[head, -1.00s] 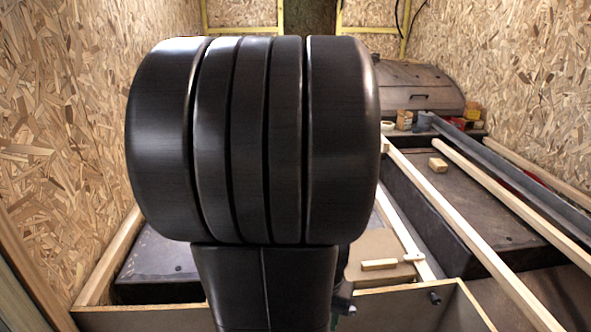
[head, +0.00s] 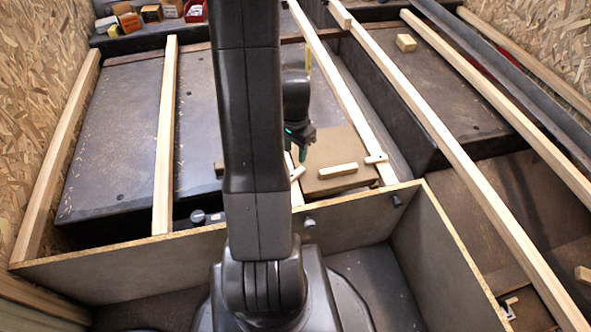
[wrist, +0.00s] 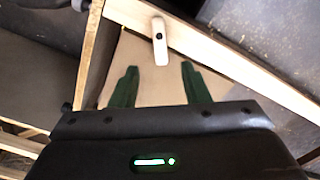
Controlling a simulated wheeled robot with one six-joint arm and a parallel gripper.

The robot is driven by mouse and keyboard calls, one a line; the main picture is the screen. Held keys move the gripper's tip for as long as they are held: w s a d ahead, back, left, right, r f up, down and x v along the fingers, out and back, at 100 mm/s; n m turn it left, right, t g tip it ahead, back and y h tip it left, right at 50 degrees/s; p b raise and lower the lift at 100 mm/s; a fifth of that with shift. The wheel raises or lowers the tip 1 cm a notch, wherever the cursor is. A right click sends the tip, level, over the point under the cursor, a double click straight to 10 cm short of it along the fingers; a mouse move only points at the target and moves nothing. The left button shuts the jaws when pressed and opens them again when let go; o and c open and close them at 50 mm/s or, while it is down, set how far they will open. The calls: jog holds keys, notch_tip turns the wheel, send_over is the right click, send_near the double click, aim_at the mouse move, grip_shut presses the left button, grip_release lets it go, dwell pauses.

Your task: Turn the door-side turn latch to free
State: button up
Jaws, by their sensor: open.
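A brown panel (head: 322,182) lies between two pale battens, with a wooden block (head: 338,170) on it. A pale turn latch (head: 376,158) sits on the right batten and reaches over the panel edge. Another pale piece like a latch (head: 297,173) shows at the left batten, partly behind my arm. My gripper (head: 301,150) is over the panel's far left corner, partly hidden. In the wrist view my gripper (wrist: 158,66) is open and empty. A latch with a dark screw (wrist: 160,42) lies ahead between its green fingers, crossing from batten onto panel; I cannot tell which latch.
A low plywood wall (head: 140,262) stands in front of the panel. Long battens (head: 165,130) run along the floor. A loose wood block (head: 406,43) lies at right. Small boxes (head: 130,20) stand at the back left. A dark wheel-arch box (head: 405,120) rises right of the panel.

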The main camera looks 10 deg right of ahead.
aim_at(295, 173)
notch_tip(295, 173, down, 10)
jog(key=b, duration=0.2)
jog(key=shift+b, duration=0.4)
jog(key=shift+r, duration=0.1)
jog(key=shift+c, duration=0.2)
grip_shut()
